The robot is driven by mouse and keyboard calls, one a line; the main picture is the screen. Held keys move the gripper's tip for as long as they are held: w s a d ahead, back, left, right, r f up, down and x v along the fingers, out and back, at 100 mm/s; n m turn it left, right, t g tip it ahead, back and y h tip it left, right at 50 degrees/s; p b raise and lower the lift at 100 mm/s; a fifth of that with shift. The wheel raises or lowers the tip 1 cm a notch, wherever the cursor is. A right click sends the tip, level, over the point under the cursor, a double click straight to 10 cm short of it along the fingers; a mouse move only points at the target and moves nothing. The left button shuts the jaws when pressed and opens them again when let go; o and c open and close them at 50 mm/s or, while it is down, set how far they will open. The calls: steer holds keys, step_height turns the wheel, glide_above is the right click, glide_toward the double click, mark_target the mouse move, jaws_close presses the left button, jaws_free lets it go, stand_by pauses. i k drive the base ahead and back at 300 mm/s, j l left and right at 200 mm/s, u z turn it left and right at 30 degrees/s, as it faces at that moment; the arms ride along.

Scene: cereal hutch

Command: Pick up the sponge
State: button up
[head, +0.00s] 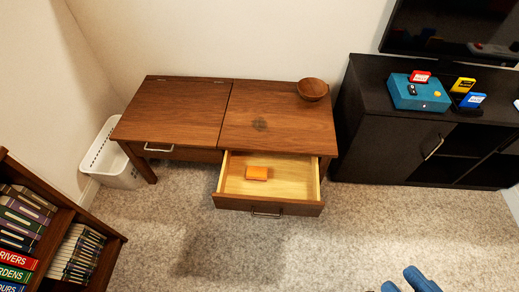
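An orange sponge (257,173) lies flat in an open drawer (290,188), near the middle of its pale wooden floor. The drawer is pulled out from under the right half of a low brown wooden table (280,115). Nothing covers the sponge. My gripper's fingers cannot be made out in the head view. Only blue rounded parts, which look like my arm, show at the bottom edge, right of centre and well apart from the drawer.
A wooden bowl (312,89) stands on the table's back right. A white basket (112,158) is left of it. A dark cabinet (385,135) with a teal box (418,92) stands close on the right. A bookshelf (98,262) fills the lower left. Carpet before the drawer is clear.

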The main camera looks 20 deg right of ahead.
mark_target(254, 173)
steer(key=i+j+z, duration=0.1)
steer(key=i+j, duration=0.4)
steer(key=j, duration=0.15)
steer(key=i+j+z, duration=0.15)
steer(key=i+j, duration=0.35)
steer(key=j, duration=0.2)
steer(key=i+j+z, duration=0.15)
steer(key=j, duration=0.25)
steer(key=i+j, duration=0.3)
steer(key=i+j+z, duration=0.15)
steer(key=j, duration=0.3)
